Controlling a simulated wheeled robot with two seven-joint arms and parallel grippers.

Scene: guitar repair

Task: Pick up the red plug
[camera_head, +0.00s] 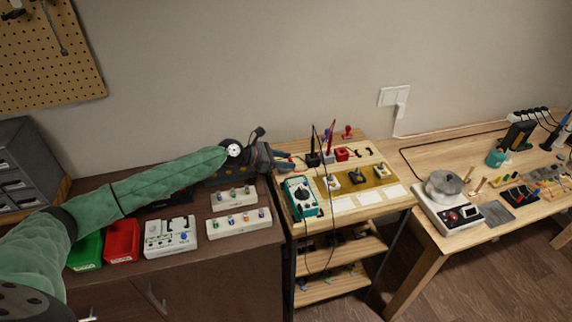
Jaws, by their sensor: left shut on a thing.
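My left gripper (285,162) reaches in from the left on its green-sleeved arm, over the back left corner of the wooden shelf cart (352,204). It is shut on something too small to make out. Upright black and red probes stand just to its right. A small red piece (347,132) stands at the back of the cart, and a red block (341,154) sits in front of it. I cannot tell which red thing is the plug. A teal multimeter (301,198) lies at the cart's front left. My right gripper is not in view.
A dark cabinet (235,255) at left holds a green bin (86,251), a red bin (122,240) and white trays (171,236). A workbench (440,160) at right carries a round-topped device (446,200) and tools. Thin cables hang over the cart.

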